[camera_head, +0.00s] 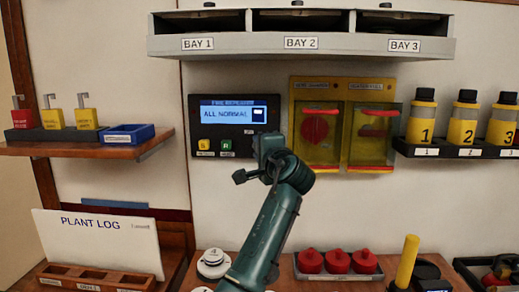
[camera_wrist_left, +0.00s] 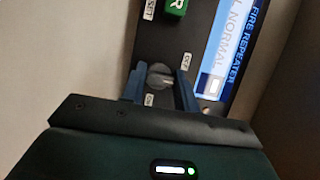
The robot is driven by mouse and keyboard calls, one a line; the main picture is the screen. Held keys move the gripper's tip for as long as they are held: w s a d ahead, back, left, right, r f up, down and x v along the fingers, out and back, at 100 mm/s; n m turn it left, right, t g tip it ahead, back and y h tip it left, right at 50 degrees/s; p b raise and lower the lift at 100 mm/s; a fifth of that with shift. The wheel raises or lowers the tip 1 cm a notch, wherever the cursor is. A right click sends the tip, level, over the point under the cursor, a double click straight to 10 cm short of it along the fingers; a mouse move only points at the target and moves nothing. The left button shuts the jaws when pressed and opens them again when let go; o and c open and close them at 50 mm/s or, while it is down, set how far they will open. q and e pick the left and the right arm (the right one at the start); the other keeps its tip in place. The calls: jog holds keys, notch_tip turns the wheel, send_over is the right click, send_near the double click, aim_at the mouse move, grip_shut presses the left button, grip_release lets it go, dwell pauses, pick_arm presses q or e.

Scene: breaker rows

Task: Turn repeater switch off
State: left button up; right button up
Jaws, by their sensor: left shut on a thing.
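The fire repeater panel (camera_head: 235,145) is a black box on the wall with a lit blue screen (camera_head: 226,112) reading "ALL NORMAL". It also shows sideways in the left wrist view (camera_wrist_left: 120,78). My left gripper (camera_head: 264,142) is at the panel's lower right and hides the repeater switch in the head view. In the left wrist view the switch (camera_wrist_left: 160,75) is a small round grey knob between the two blue fingers of my left gripper (camera_wrist_left: 162,88), which is shut on it. Small white labels sit on either side of the knob. My right gripper is not in view.
A yellow button (camera_head: 203,145) and a green button (camera_head: 227,145) sit on the panel, left of my gripper. Two yellow-framed covers (camera_head: 344,84) hang close on the right. A shelf (camera_head: 300,46) labelled BAY 1 to BAY 3 is above. Red knobs (camera_head: 338,261) stand below.

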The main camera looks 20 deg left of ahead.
pick_arm(q)
jog(key=o, duration=1)
jog(key=shift+c, duration=0.2)
jog(key=b+v, duration=0.2)
jog(key=v, duration=1.1)
jog(key=shift+s+d, duration=0.1)
